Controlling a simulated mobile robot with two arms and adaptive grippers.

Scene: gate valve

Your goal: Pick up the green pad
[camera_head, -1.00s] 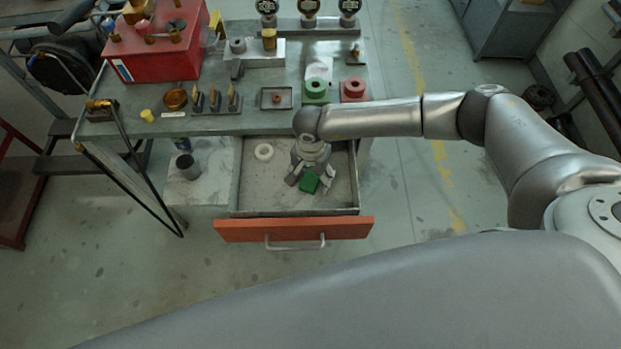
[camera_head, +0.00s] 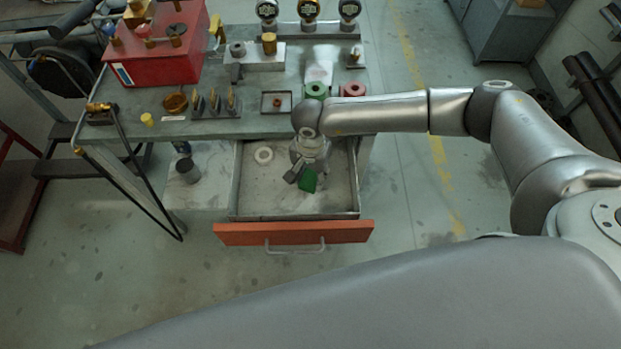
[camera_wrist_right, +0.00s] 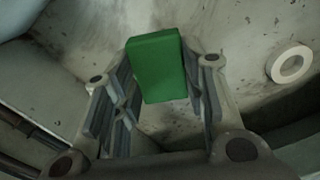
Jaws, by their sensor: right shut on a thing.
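The green pad (camera_head: 308,181) is a small green block in the open drawer (camera_head: 258,201). My right gripper (camera_head: 304,173) reaches down into the drawer from above and is shut on the pad. In the right wrist view the green pad (camera_wrist_right: 158,66) sits between the two fingers of my right gripper (camera_wrist_right: 155,82) and sticks out past their tips. Whether the pad is clear of the drawer floor is hard to tell. My left gripper is not in view.
A white ring (camera_head: 263,155) lies in the drawer to the left; it also shows in the right wrist view (camera_wrist_right: 290,64). The drawer's orange front (camera_head: 293,233) stands out from the workbench (camera_head: 270,120). A red box (camera_head: 155,50) and several fittings stand on the bench top.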

